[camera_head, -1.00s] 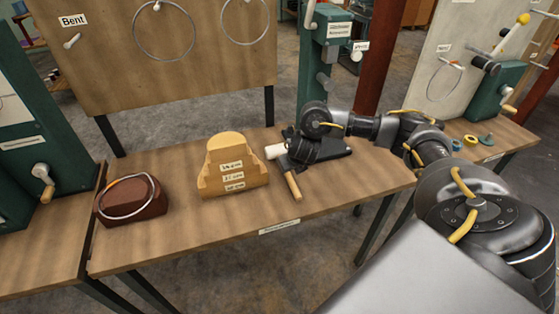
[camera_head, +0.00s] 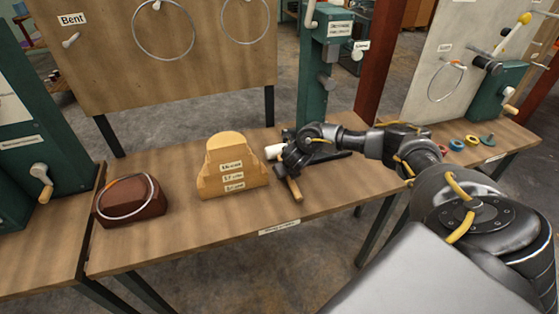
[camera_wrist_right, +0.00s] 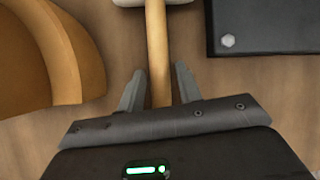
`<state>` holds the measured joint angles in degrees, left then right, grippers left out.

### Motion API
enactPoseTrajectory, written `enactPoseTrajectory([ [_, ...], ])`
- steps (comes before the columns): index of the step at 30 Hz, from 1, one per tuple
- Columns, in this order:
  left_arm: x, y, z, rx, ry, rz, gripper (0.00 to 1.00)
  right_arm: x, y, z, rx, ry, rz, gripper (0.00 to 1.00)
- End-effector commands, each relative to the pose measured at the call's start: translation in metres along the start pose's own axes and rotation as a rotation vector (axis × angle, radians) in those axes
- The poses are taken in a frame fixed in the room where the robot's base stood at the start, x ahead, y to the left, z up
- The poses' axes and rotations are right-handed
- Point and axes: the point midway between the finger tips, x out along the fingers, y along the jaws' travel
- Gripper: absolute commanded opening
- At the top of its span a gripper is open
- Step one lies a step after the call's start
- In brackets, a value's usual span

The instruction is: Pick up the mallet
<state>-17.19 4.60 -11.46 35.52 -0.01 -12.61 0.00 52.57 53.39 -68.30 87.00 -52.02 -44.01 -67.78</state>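The mallet lies on the wooden workbench, with a pale head (camera_head: 274,151) and a light wooden handle (camera_head: 295,190) that points toward the front edge. My right gripper (camera_head: 289,172) is over the handle. In the right wrist view the handle (camera_wrist_right: 157,60) runs between the two spread fingers (camera_wrist_right: 158,88) of my right gripper, with a gap on each side. Part of the pale head (camera_wrist_right: 155,2) shows at the top edge there. The right gripper hides the middle of the mallet in the head view. My left gripper is not in view.
A brown block with a ring (camera_head: 131,199) is farther left. A green post (camera_head: 312,90) rises behind.

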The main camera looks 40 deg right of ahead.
Motion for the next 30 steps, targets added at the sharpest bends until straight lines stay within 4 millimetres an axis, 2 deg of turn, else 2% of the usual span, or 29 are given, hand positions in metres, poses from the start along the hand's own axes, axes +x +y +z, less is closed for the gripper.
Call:
enactPoseTrajectory([
  [5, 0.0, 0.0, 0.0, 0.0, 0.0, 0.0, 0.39, 0.0, 0.0, 0.0, 0.0, 0.0, 0.0, 0.35],
  [14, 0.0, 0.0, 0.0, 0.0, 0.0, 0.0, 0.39, 0.0, 0.0, 0.0, 0.0, 0.0, 0.0, 0.0],
  [26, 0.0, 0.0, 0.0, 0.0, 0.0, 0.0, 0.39, -0.001, 0.001, 0.001, 0.0, -0.002, 0.001, 0.0],
  [30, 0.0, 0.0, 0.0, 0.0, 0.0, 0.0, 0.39, -0.012, -0.001, 0.009, 0.001, -0.004, 0.002, 0.0],
])
